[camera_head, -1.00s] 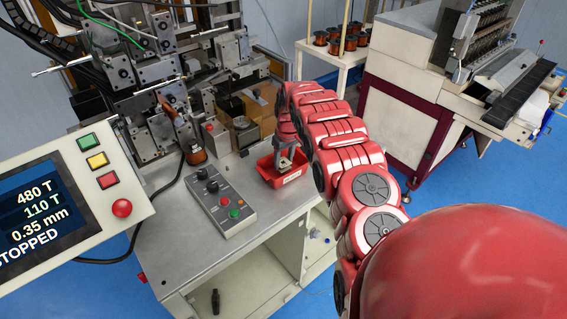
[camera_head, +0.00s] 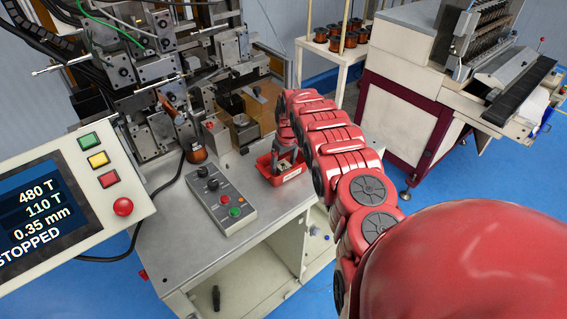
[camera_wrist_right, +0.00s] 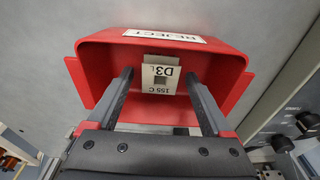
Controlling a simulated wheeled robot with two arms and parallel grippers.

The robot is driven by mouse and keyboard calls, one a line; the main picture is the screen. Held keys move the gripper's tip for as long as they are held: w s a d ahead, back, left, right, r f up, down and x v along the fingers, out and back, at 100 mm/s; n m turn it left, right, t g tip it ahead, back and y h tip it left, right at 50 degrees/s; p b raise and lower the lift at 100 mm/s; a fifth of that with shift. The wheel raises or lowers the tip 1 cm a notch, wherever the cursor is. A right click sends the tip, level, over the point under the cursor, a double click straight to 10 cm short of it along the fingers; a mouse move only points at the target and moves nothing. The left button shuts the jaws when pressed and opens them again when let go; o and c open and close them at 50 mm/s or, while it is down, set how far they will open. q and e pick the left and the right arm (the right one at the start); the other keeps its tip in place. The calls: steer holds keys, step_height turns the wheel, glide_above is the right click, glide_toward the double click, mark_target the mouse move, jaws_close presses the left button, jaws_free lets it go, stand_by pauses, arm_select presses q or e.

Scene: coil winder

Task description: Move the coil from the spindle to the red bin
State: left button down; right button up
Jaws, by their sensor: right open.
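The red bin (camera_wrist_right: 250,88) carries a REJECT label and stands on the grey machine table; it also shows in the head view (camera_head: 292,176). A small pale square coil piece (camera_wrist_right: 160,88), marked "155 C D3", lies inside the bin. My right gripper (camera_wrist_right: 160,76) is open, with its two dark fingers reaching down into the bin, one on each side of the coil with a gap visible. In the head view the right gripper (camera_head: 284,156) points down at the bin and mostly hides the coil. My left gripper is not in view.
A control box (camera_head: 224,203) with knobs and buttons sits left of the bin. The winding machine (camera_head: 150,90) stands behind it. A screen panel (camera_head: 50,210) reads STOPPED. A rack of copper spools (camera_head: 335,40) and another machine (camera_head: 410,110) stand at the back right.

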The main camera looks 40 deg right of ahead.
mark_target(285, 166)
steer(key=shift+r, duration=0.55)
steer(key=r, duration=0.5)
steer(key=shift+s+d+r, duration=0.1)
steer(key=shift+s+d, duration=0.05)
steer(key=shift+s, duration=0.2)
step_height(285, 166, up, 6)
steer(key=s+p, duration=0.1)
steer(key=p, duration=0.4)
steer(key=shift+p, duration=0.35)
